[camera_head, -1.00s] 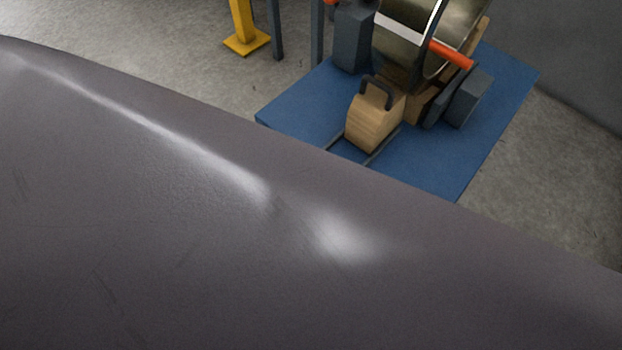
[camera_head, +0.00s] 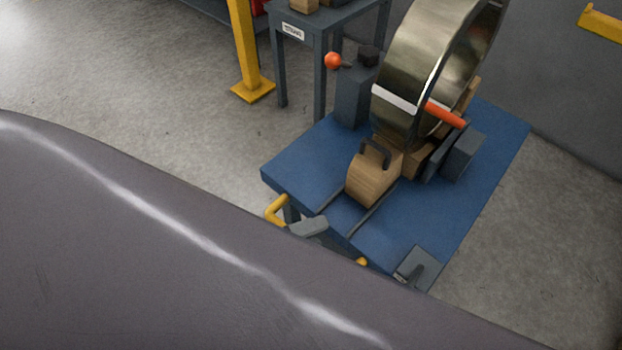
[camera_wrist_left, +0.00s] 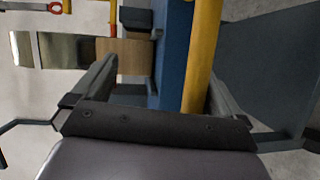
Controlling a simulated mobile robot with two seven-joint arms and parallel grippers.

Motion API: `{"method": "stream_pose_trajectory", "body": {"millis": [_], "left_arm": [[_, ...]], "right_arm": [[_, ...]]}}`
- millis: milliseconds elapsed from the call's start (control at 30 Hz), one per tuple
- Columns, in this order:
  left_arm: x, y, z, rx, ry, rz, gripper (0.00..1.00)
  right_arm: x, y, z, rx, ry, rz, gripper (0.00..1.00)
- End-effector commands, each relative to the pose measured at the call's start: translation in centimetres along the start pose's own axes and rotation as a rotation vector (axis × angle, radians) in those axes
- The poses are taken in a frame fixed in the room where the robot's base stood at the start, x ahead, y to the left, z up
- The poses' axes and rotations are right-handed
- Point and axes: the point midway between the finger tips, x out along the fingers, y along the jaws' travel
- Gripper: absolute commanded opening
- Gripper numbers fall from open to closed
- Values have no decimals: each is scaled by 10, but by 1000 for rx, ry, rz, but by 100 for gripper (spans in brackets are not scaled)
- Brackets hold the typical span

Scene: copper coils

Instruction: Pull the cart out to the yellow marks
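The cart (camera_head: 478,205) is a blue platform in the head view, carrying a shiny metal coil (camera_head: 425,50). A yellow handle (camera_head: 275,211) shows at its near edge; its middle is hidden. My left gripper (camera_head: 308,226) shows only as a grey part beside the handle, above my large dark body. In the left wrist view, its two fingers (camera_wrist_left: 160,80) are spread apart, with a yellow bar (camera_wrist_left: 203,55) passing between them, closer to the right finger. I cannot tell whether they touch it. My right gripper is not in view. No yellow floor marks are visible.
A yellow post (camera_head: 244,45) and a grey table (camera_head: 325,25) with a label stand left of the cart. A wooden block (camera_head: 372,180) with a dark handle sits on the platform. A yellow bracket (camera_head: 602,24) is at the upper right. Concrete floor is open at left.

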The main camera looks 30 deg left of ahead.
Motion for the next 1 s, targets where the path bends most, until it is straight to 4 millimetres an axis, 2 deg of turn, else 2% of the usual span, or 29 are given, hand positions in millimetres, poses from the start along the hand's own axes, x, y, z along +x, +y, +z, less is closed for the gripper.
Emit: {"method": "stream_pose_trajectory", "body": {"millis": [33, 133, 300, 400, 567, 600, 633, 1000], "left_arm": [[-4, 84, -10, 23, 15, 270, 76], [-6, 109, -12, 28, 14, 271, 76], [-8, 145, -14, 29, 14, 272, 76], [-10, 160, -15, 30, 14, 271, 76], [-11, 173, -15, 30, 14, 272, 76], [-11, 175, -15, 30, 15, 272, 72], [-11, 175, -15, 29, 16, 272, 48], [-11, 168, -13, 17, 13, 258, 48]], "right_arm": [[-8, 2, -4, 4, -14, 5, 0], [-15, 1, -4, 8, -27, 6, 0], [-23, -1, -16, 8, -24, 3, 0], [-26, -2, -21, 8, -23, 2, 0], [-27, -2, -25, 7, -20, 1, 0], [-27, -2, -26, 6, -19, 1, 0], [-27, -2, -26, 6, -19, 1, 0], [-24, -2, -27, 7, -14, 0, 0]]}}
